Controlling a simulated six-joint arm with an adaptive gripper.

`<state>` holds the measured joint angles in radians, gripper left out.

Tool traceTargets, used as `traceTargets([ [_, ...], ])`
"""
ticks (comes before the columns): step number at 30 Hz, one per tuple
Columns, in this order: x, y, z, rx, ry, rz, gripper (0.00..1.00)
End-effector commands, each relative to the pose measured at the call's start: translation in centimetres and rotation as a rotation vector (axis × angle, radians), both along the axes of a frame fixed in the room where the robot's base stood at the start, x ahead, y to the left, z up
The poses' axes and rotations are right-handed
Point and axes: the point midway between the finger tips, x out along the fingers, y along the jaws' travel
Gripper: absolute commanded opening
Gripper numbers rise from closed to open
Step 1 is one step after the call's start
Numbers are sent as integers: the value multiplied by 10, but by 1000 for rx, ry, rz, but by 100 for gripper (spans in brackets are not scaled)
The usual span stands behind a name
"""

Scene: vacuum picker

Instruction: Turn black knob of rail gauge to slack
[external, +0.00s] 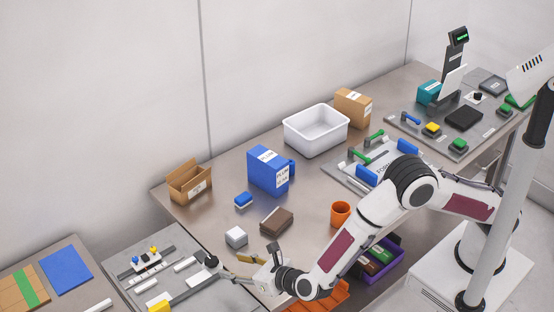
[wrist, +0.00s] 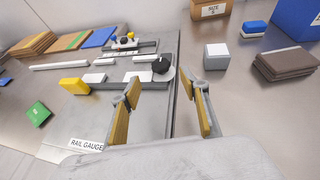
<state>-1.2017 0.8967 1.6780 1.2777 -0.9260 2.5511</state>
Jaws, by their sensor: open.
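In the external view the knob (external: 211,262) is left of my gripper (external: 242,268). My gripper (wrist: 164,89) is open and empty, with yellow-padded fingers apart and not around the knob. A small light mark shows near the knob's top, but I cannot read its setting. A label on the plate's near edge reads RAIL GAUGE.
A yellow block (wrist: 74,86) and pale bars sit on the plate left of the knob. An orange bin (external: 325,297) lies beneath my forearm.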

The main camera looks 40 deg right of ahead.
Motion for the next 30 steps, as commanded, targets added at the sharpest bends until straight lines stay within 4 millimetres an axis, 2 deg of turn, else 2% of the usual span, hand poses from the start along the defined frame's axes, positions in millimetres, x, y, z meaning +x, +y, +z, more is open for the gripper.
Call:
traceTargets([
  [16,5,1,-3,1,0,-3,45],
  [30,47,10,-21,1,0,-4,45],
])
